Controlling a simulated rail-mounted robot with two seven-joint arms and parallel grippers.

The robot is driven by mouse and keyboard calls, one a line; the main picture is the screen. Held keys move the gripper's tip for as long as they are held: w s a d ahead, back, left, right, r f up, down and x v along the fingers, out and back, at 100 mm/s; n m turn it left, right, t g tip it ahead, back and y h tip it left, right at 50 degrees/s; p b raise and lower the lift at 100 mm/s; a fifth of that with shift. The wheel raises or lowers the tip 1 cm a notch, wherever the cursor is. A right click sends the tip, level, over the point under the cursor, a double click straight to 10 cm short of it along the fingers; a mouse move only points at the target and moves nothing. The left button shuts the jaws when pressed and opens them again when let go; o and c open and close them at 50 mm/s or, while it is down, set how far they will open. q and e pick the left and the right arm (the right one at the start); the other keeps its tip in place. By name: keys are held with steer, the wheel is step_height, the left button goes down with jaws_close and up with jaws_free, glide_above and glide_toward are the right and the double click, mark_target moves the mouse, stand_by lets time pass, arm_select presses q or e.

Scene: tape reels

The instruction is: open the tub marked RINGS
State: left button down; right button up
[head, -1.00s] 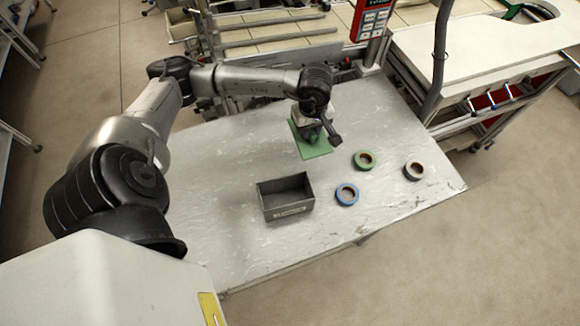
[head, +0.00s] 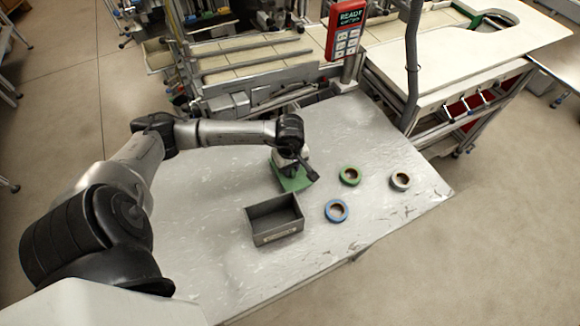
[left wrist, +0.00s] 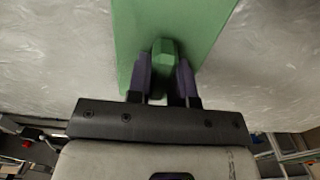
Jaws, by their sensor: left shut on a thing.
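The dark grey tub (head: 276,238) stands on the table with its top open, and it looks empty inside. A pale label on its front is too small to read. A flat green lid (head: 288,184) is behind the tub and slightly to its right, apart from it. My left gripper (head: 293,173) is over the lid. In the left wrist view, its fingers (left wrist: 164,78) are shut on the green knob of the lid (left wrist: 205,20). I cannot tell whether the lid touches the table. My right gripper is not in view.
A blue-rimmed reel (head: 336,211), a green reel (head: 349,175) and a grey reel (head: 400,181) lie to the right of the tub. The grey table (head: 210,235) is clear to the left of the tub. A red display (head: 346,30) reading READY stands behind the table.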

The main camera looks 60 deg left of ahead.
arm_select(q)
steer(key=shift+f, duration=0.25)
steer(key=shift+f, duration=0.15)
steer(key=c, duration=1)
jaws_free()
steer(key=shift+r, duration=0.55)
step_height(320, 180, up, 11)
steer(key=shift+r+p, duration=0.2)
steer(key=shift+p, duration=0.3)
